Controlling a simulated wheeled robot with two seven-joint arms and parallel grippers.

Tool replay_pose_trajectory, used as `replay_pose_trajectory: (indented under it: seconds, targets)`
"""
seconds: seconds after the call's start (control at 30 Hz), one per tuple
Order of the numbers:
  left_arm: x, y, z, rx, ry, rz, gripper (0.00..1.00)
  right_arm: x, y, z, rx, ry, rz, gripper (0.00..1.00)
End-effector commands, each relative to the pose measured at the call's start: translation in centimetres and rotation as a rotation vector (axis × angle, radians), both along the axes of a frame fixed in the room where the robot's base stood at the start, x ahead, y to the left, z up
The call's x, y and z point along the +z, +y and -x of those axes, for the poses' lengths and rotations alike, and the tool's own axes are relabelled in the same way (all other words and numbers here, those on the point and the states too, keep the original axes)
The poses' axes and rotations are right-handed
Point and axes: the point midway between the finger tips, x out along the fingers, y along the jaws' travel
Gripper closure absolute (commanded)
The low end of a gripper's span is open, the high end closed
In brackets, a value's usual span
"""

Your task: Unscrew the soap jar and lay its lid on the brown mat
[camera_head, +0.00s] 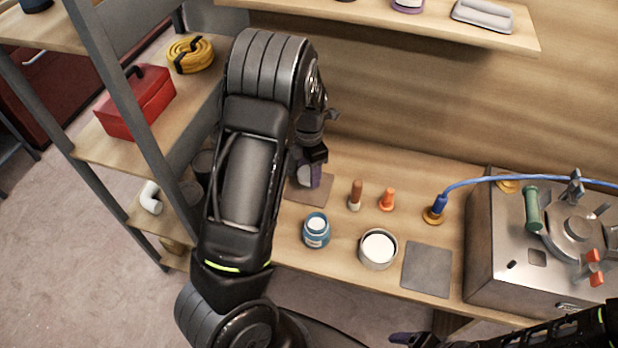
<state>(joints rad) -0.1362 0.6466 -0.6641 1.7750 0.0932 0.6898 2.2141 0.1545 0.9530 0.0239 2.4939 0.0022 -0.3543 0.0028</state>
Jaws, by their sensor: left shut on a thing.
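A teal jar (316,232) with a pale label stands upright on the bench, left of centre. Its top shows a pale round inside a teal rim, and it looks open. The brown mat (296,195) lies behind it.
A can with white contents (378,249) and a grey mat (427,270) lie right of the jar. A brown-handled tool (355,195) and an orange piece (387,200) stand behind. A metal stove unit (500,250) with a blue hose (480,181) fills the right. A shelf rack (140,110) stands left.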

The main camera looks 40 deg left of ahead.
Motion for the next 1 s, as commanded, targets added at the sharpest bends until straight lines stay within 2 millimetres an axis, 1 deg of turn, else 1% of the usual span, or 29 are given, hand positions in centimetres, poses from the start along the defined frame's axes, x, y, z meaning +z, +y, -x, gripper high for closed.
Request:
replay_pose_trajectory:
  seconds: [0.17, 0.4, 0.47, 0.73, 0.83, 0.87, 1.0]
  targets:
    - [-0.2, 0.0, 0.0, 0.0, 0.001, 0.0, 0.95, 0.0, 0.0, 0.0, 0.0, 0.0, 0.0, 0.19]
    - [-3.2, 0.1, 0.1, 0.002, 0.003, 0.001, 0.95, 0.2, 0.0, 0.0, 0.0, 0.001, 0.001, 0.19]
    - [-3.7, 0.0, 0.1, 0.001, 0.003, 0.001, 0.95, 0.2, 0.0, 0.0, -0.001, 0.001, 0.001, 0.19]
    - [-3.8, 0.0, 0.0, 0.001, 0.0, 0.001, 0.95, 0.2, 0.0, 0.0, -0.001, 0.001, 0.001, 0.19]
    - [-4.1, 0.0, 0.1, 0.0, 0.001, 0.0, 0.95, 0.0, 0.0, 0.0, 0.0, 0.001, 0.0, 0.19]
    - [-4.1, 0.0, 0.0, 0.0, 0.0, 0.001, 0.46, 0.0, 0.0, 0.0, 0.0, 0.0, 0.0, 0.19]
    - [-4.0, 0.0, 0.0, 0.0, 0.0, 0.001, 0.34, 0.1, 0.0, 0.0, 0.0, 0.0, 0.0, 0.19]
